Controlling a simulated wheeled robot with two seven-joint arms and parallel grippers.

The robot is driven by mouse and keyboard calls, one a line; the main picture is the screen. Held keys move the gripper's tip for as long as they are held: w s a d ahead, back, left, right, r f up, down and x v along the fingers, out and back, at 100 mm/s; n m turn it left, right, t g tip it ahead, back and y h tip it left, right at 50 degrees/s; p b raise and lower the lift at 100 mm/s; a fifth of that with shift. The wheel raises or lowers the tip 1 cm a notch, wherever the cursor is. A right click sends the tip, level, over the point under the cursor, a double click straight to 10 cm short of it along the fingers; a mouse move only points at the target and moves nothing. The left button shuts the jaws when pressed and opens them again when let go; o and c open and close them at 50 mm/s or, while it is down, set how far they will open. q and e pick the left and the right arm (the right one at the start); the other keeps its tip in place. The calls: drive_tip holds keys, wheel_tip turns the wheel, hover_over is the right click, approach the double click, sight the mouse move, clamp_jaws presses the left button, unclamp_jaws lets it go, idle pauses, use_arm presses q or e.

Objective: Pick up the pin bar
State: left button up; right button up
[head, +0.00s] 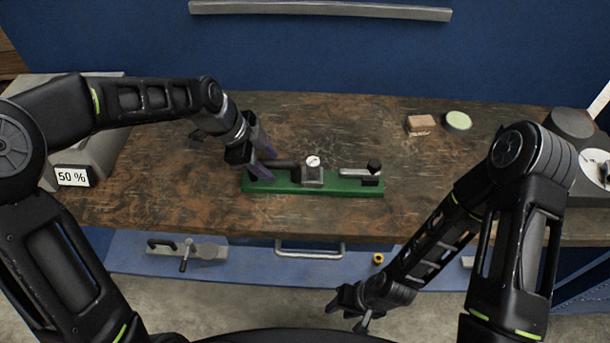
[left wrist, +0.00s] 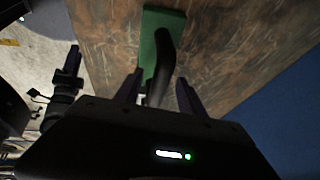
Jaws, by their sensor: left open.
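A dark bar (head: 286,163), which looks like the pin bar, lies along the left part of a green base plate (head: 330,188) on the workbench. In the left wrist view the dark bar (left wrist: 161,65) shows between the two fingers, over the green plate (left wrist: 149,30). My left gripper (head: 266,162) is open at the bar's left end, and its fingers hide that end. In the left wrist view the gripper (left wrist: 157,90) has a finger on each side of the bar; contact is not clear. My right gripper (head: 350,307) hangs low in front of the bench, away from the plate; its jaw state is unclear.
On the plate stand a grey block with a white dial (head: 313,163) and a metal arm with a black knob (head: 374,167). A brown block (head: 420,125) and a pale green disc (head: 458,121) lie at back right. A "50 %" display (head: 73,177) is at left.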

use_arm(q)
drive_tip(key=shift+d+f, duration=0.2)
drive_tip(key=shift+f, duration=0.2)
clamp_jaws()
idle(0.6)
drive_tip(key=shift+w+r, duration=0.1)
drive_tip(key=shift+r, duration=0.05)
idle(0.8)
